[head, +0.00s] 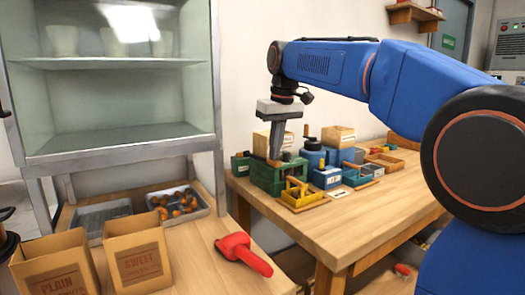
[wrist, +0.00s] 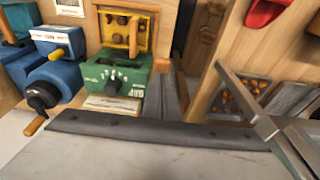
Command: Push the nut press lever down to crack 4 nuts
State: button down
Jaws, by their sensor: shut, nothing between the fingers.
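My gripper (head: 274,158) is shut and empty, pointing down over the tool table. In the head view its tips overlap a green box-shaped device (head: 265,180). In the wrist view the dark fingers (wrist: 172,72) reach beside this green device (wrist: 122,82), which has a black dial and a label. A yellow wooden-framed piece (wrist: 124,33) with round holes stands against it; it also shows in the head view (head: 297,189). I cannot tell which device is the nut press, and I cannot make out its lever or whether my fingers touch anything.
Blue devices (head: 326,178) stand close on the right. A tray of nuts (head: 208,208), paper bags (head: 144,258) and a red scoop (head: 243,252) are on the left counter. A glass cabinet (head: 120,153) rises behind it. The tool table's front (head: 345,228) is clear.

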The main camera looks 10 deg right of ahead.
aim_at(276, 165)
jog(key=shift+f, duration=0.15)
jog(key=shift+s+f, duration=0.2)
jog(key=shift+f, duration=0.9)
jog(key=shift+s+d+f, duration=0.1)
jog(key=shift+f, duration=1.1)
jog(key=shift+w+a+r, duration=0.1)
jog(key=shift+w+r, duration=0.1)
jog(key=shift+r, duration=1.25)
jog(key=shift+w+a+r, duration=0.1)
jog(key=shift+w+r, duration=0.1)
jog(key=shift+r, duration=1.3)
jog(key=shift+w+r, duration=0.2)
jog(key=shift+r, duration=1.5)
jog(key=shift+w+v, duration=0.25)
jog(key=shift+v, duration=0.95)
jog(key=shift+w+v, duration=0.2)
jog(key=shift+v, duration=1.05)
